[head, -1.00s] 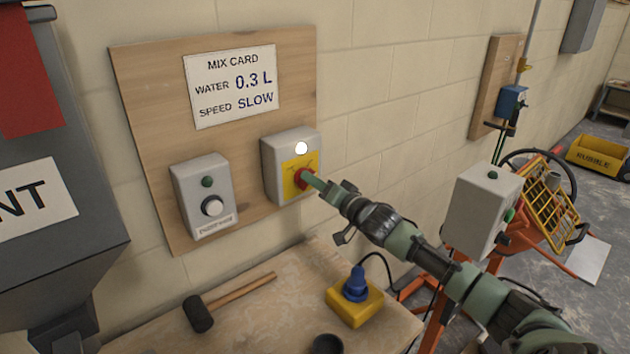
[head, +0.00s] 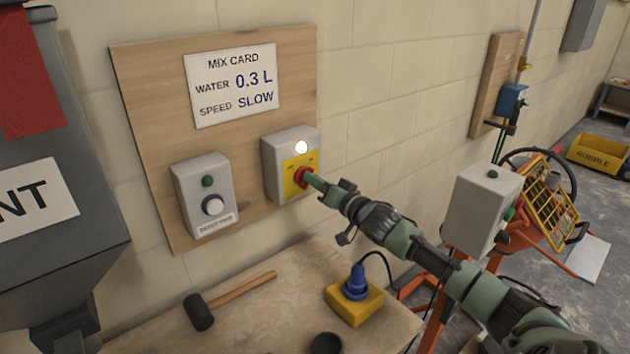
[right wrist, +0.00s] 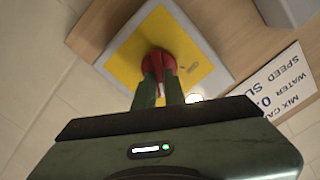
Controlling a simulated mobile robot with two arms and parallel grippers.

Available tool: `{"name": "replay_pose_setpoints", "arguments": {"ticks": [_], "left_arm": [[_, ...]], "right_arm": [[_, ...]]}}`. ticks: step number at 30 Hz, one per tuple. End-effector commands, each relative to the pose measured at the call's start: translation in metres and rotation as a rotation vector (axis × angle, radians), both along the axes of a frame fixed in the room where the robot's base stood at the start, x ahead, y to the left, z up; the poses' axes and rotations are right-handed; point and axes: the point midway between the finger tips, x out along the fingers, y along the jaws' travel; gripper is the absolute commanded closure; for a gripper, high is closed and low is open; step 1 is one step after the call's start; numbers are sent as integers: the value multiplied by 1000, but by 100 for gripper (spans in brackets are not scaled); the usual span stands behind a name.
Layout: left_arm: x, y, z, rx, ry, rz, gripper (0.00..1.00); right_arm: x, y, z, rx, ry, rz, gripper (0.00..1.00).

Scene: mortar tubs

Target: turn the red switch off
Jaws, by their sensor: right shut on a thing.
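The red switch (head: 303,177) is a rotary knob on a yellow plate on a grey box (head: 288,150), mounted on a wooden wall board. A white lamp (head: 301,147) on the box above it is lit. My right gripper (head: 309,178) reaches in from the right, shut on the red switch. The right wrist view shows the red switch (right wrist: 160,62) between the two green fingers (right wrist: 160,82); the fingers hide part of the knob. The labels on the yellow plate are too small to read. My left gripper is not in view.
A second grey box (head: 204,195) with a round knob and green button is left of the switch box. A mix card (head: 232,84) hangs above. Below, a bench (head: 255,315) holds a mallet (head: 200,312) and a yellow block with a blue plug (head: 355,300).

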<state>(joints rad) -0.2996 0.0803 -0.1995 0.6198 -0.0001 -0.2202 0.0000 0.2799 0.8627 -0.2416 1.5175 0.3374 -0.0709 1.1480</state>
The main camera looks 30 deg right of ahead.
Motion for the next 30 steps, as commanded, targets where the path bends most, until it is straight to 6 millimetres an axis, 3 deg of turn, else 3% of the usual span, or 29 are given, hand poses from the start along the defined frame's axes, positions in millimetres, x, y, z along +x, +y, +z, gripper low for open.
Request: {"name": "replay_pose_setpoints", "arguments": {"ticks": [30], "left_arm": [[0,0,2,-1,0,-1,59]], "right_arm": [[0,6,1,-955,-77,0,100]]}}
